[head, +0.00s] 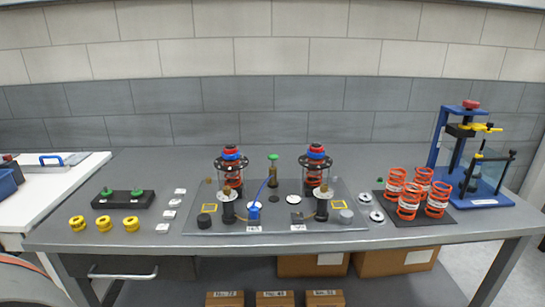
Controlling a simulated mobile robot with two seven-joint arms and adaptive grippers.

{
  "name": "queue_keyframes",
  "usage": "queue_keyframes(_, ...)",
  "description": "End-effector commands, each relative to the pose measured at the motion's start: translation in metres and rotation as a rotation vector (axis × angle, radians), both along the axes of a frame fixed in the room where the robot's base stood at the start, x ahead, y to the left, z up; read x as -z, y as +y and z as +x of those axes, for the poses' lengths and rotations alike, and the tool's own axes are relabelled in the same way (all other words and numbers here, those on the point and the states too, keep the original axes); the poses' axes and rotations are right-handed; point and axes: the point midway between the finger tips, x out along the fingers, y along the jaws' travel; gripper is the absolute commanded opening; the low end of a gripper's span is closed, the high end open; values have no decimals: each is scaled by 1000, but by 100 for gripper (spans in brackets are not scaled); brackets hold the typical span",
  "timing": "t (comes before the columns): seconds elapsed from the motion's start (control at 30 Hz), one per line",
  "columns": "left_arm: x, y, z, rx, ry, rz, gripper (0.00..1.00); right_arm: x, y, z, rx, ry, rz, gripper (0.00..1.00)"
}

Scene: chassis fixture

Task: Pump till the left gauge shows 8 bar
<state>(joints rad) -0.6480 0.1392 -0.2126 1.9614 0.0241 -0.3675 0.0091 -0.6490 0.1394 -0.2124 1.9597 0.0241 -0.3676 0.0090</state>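A grey fixture plate (275,222) lies on the workbench. Two caged units with red and blue parts stand at its back, one on the left (231,170) and one on the right (315,168). In front of them are a left black post with a pale top (227,208) and a similar right post (321,205). These may carry the gauges, but no dial reading is legible. A slim upright piece with a green top (272,172), possibly the pump, stands between the units. Neither gripper is in view.
Orange springs (409,200) stand on a dark mat at right, beside a blue press frame (440,150). Boxes (395,261) sit under the workbench (350,238).

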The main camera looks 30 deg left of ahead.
Motion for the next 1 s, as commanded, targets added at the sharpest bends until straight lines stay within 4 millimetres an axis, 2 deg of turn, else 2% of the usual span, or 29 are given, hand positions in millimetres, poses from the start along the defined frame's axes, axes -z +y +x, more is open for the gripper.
queue_keyframes(0.33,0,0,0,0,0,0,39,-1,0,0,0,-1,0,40)
queue_keyframes(0.37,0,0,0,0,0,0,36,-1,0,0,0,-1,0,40)
queue_keyframes(0.5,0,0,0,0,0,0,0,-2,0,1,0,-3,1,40)
queue_keyframes(1.0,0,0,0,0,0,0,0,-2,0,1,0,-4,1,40)
